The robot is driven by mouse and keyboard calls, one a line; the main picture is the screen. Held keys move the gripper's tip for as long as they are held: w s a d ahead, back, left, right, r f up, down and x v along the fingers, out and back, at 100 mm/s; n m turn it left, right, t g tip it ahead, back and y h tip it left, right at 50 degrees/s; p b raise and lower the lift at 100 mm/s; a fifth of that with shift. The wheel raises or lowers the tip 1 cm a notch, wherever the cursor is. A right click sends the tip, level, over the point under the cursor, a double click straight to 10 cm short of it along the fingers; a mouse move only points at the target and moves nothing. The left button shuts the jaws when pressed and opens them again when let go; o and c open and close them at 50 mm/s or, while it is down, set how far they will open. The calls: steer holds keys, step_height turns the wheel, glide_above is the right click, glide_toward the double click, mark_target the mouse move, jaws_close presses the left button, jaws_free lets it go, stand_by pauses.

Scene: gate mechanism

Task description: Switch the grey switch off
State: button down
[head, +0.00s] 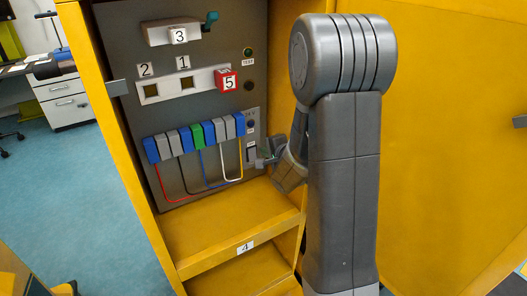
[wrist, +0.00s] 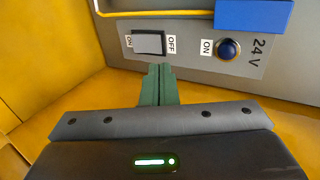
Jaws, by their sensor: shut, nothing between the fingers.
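The grey switch (wrist: 148,43) is a rocker in a dark frame on the grey panel, between an ON label on its left and an OFF label on its right in the wrist view. I cannot tell for certain which side is pressed. My gripper (wrist: 160,70) has its green fingers shut together and empty. Their tips show just below the switch in the wrist view, close to the panel; I cannot tell whether they touch it. In the head view my gripper (head: 262,162) is at the panel's lower right, beside the switch, which is partly hidden there.
A blue round light (wrist: 227,48) marked ON and 24 V sits next to the switch. A row of blue, grey and green plug blocks (head: 197,135) with wires is nearby. A red block 5 (head: 227,80) sits above. The yellow cabinet shelf (head: 215,225) lies below, and yellow walls enclose the panel.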

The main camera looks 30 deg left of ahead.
steer(key=r+p+v, duration=0.1)
steer(key=v, duration=0.5)
steer(key=shift+r, duration=0.35)
